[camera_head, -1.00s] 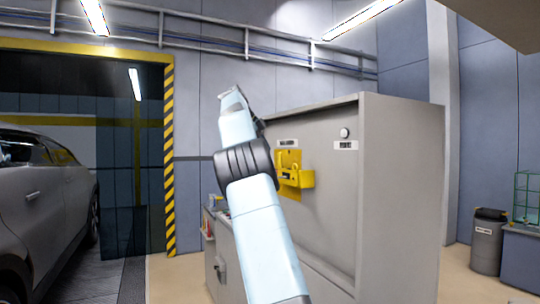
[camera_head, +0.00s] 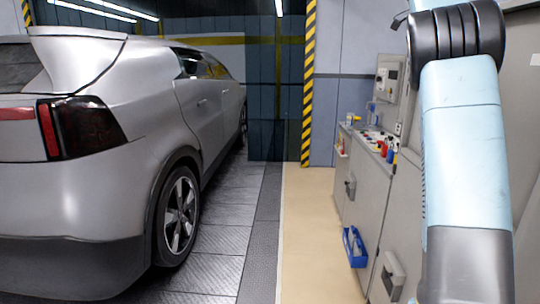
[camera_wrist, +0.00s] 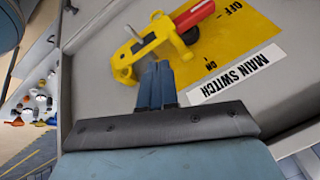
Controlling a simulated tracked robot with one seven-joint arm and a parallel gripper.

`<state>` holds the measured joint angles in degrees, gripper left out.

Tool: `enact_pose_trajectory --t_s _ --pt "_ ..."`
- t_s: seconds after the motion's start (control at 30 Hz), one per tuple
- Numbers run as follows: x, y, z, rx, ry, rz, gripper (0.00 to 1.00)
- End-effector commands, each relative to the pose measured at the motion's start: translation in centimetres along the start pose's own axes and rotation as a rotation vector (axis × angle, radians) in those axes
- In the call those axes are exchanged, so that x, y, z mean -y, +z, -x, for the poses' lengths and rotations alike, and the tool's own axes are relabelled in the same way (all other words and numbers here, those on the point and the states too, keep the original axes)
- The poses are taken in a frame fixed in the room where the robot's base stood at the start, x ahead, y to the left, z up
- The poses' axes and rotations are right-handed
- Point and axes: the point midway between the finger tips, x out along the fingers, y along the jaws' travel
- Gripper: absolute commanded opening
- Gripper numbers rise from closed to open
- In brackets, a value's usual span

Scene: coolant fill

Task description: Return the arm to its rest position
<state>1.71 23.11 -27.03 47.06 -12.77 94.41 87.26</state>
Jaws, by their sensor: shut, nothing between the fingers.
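My arm (camera_head: 465,150) rises along the right side of the head view, and its gripper end is outside that picture. In the wrist view my gripper (camera_wrist: 158,70) has its two dark blue fingers together, with nothing between them. Beyond the fingertips is a yellow switch plate (camera_wrist: 240,45) marked ON and OFF, with a MAIN SWITCH label (camera_wrist: 236,74). A red handle (camera_wrist: 195,14) lies on the plate, near the word OFF. A yellow clamp-like part (camera_wrist: 150,45) sits just past the fingertips. I cannot tell whether the fingers touch it.
A silver car (camera_head: 120,140) fills the left of the head view. A grey cabinet row (camera_head: 365,200) with bottles on top and a blue bin (camera_head: 355,247) runs along the right, near my arm. Bare beige floor (camera_head: 308,230) lies between them.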

Motion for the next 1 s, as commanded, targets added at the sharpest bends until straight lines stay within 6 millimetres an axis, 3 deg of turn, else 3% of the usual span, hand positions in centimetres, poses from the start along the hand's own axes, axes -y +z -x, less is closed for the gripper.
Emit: enact_pose_trajectory --t_s 0.17,0.47,0.77,1.0 --pt "-3.8 -0.4 0.3 0.098 -0.028 0.188 0.0" --pt "-11.1 1.1 0.4 0.23 -0.119 0.52 0.0" --pt "-20.1 4.3 0.1 0.317 -0.248 0.858 0.0" --pt "-28.3 7.4 -0.7 0.347 -0.368 1.127 0.0"
